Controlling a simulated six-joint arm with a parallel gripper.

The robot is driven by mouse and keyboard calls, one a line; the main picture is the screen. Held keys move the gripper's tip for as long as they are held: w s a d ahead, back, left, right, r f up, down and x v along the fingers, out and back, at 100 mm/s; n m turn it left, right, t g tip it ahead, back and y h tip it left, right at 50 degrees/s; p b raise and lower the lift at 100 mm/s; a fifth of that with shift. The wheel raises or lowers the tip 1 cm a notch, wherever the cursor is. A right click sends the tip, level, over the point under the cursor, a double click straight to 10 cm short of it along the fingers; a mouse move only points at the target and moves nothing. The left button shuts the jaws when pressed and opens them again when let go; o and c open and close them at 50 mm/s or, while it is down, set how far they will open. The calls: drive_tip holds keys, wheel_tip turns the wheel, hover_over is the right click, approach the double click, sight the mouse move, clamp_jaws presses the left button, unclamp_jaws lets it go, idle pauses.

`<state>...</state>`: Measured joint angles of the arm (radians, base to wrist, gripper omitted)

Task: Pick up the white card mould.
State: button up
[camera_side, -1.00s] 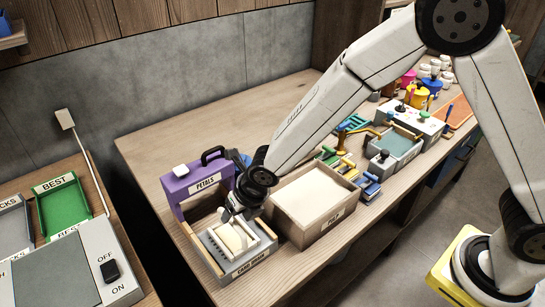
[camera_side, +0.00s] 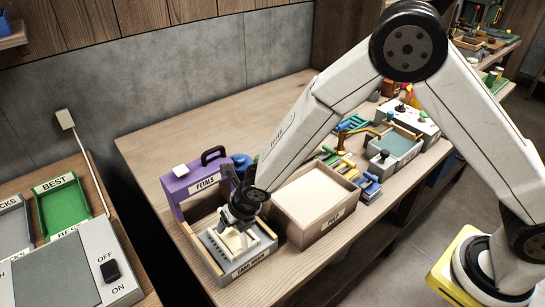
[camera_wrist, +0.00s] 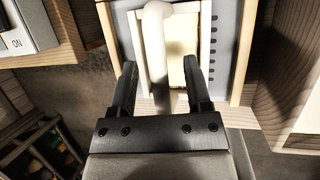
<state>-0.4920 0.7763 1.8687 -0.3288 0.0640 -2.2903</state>
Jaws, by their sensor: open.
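The white card mould (camera_side: 231,240) lies in the grey-floored drain box labelled CARD DRAIN (camera_side: 252,263). In the wrist view, the mould (camera_wrist: 147,52) is a white frame with a pale rounded handle bar (camera_wrist: 159,45) and a cream panel (camera_wrist: 183,50) beside it. My gripper (camera_side: 238,222) is directly above the mould, pointing down. In the wrist view, my gripper (camera_wrist: 160,75) is open, with the handle bar between its two dark fingers. I cannot tell whether the fingers touch the mould. In the side view, my gripper hides part of the mould.
A purple PETALS stand (camera_side: 196,183) with a black handle is just behind the drain. A wooden PULP vat (camera_side: 325,229) stands close on the right. A sorting station with a green BEST tray (camera_side: 62,206) is at the left, across a gap.

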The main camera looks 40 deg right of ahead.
drive_tip(key=shift+w+a+f, duration=0.15)
drive_tip(key=shift+w+f, duration=0.15)
drive_tip(key=shift+f, duration=0.35)
clamp_jaws()
